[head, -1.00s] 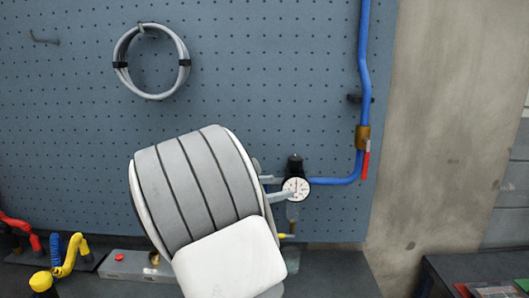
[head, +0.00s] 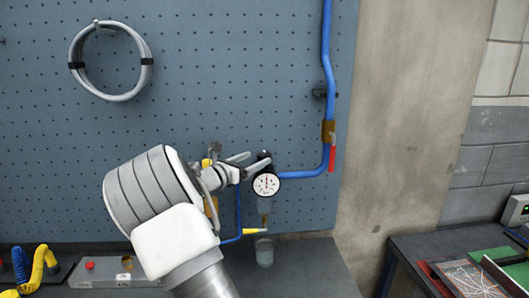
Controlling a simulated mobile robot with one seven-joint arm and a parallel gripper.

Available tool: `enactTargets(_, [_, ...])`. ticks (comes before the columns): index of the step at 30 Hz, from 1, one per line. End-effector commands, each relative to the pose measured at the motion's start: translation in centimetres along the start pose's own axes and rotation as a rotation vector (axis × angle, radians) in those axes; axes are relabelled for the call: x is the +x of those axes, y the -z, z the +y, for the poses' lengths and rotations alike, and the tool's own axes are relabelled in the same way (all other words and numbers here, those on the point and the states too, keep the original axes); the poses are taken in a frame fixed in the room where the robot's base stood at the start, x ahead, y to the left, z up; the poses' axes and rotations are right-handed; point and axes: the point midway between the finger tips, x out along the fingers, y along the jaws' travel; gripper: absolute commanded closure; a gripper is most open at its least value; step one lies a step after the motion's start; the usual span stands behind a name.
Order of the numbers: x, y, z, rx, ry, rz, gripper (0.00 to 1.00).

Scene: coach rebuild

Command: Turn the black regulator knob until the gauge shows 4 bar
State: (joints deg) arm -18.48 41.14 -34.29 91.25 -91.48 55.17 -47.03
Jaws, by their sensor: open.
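The round white gauge (head: 266,185) hangs on the regulator in front of the pegboard. Its needle points roughly upward, but the numbers are too small to read. The black regulator knob (head: 264,155) sits just above the gauge and is partly hidden by a finger. My gripper (head: 259,159) is open and comes in from the left at knob height. One grey finger ends just left of the knob; the other crosses low in front of it. I cannot tell whether either touches it.
A blue pipe (head: 305,174) runs right from the regulator and up past a red-handled valve (head: 332,158). A clear bowl (head: 264,252) hangs below the gauge. A coiled grey hose (head: 110,60) hangs at upper left. A grey box (head: 108,272) stands on the bench.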

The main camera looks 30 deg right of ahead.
Motion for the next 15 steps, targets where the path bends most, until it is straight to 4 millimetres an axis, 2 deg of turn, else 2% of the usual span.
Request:
enactTargets(1, [1.2,-0.2,-0.1,-0.001,0.004,-0.002,0.15])
enactTargets(6, [3.9,-0.1,-0.1,0.0,0.003,0.0,0.15])
enactTargets(10, [5.1,0.0,0.0,0.0,0.002,0.0,0.15])
enactTargets(15, [5.6,0.0,0.0,0.001,0.0,0.0,0.15])
